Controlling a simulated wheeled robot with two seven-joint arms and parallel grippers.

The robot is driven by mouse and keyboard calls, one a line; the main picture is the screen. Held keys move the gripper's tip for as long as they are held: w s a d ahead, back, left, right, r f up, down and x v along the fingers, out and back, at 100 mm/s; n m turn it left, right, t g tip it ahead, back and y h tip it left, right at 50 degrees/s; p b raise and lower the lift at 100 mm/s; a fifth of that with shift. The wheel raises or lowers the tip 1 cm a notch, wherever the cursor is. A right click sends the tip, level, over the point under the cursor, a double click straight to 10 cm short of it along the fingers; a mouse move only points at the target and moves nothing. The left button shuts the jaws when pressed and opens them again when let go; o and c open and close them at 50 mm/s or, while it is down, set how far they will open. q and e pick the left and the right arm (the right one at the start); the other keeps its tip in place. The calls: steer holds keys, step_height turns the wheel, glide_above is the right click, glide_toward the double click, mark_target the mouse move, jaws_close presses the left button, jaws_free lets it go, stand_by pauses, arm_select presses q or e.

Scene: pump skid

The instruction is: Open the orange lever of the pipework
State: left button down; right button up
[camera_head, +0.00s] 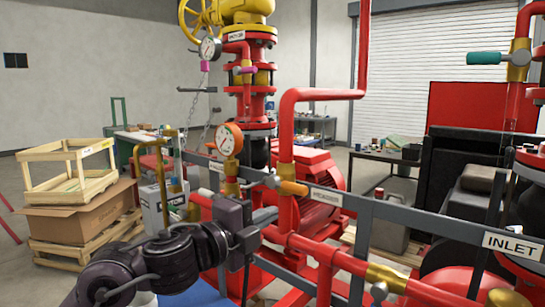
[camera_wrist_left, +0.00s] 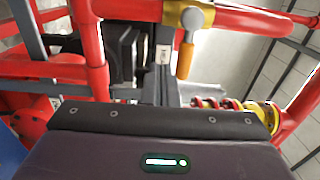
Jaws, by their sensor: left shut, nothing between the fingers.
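The orange lever (camera_head: 293,187) is a short rounded handle beside the upright red pipe, just left of a grey frame rail in the head view. In the left wrist view the orange lever (camera_wrist_left: 185,60) hangs down from a grey hub on a brass valve body (camera_wrist_left: 188,14) set in a red pipe. My left gripper (camera_head: 242,228) is shut and empty, below and to the left of the lever, with a visible gap between them. In the wrist view its dark housing fills the bottom and the fingertips are hidden. My right gripper is not in view.
The upright red pipe (camera_head: 286,140) and the grey rail (camera_head: 420,222) stand close around the lever. A pressure gauge (camera_head: 229,139) is just left. A teal-handled valve (camera_head: 484,58) is at upper right. A wooden crate on a cardboard box (camera_head: 78,213) stands at left.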

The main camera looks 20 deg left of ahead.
mark_target(293, 192)
arm_select(q)
steer(key=w+d+r+p, duration=0.1)
steer(key=w, duration=0.1)
steer(key=w+d+r+p, duration=0.1)
steer(key=w, duration=0.1)
steer(key=w+d+r+p, duration=0.1)
steer(key=shift+w+d, duration=0.15)
steer(key=shift+w, duration=0.25)
steer(key=r+p, duration=0.3)
steer(key=shift+w+a+r, duration=0.1)
steer(key=shift+a+r, duration=0.1)
steer(key=shift+r, duration=0.05)
steer(key=shift+w+a+r+p, duration=0.2)
steer(key=shift+a+r+p, duration=0.25)
steer(key=shift+r+p, duration=0.1)
steer(key=shift+w+a+r+p, duration=0.15)
steer(key=shift+a+r+p, duration=0.25)
steer(key=shift+r, duration=0.15)
steer(key=shift+a+r, duration=0.1)
steer(key=shift+r, duration=0.1)
steer(key=b+v, duration=0.1)
steer(key=v, duration=0.8)
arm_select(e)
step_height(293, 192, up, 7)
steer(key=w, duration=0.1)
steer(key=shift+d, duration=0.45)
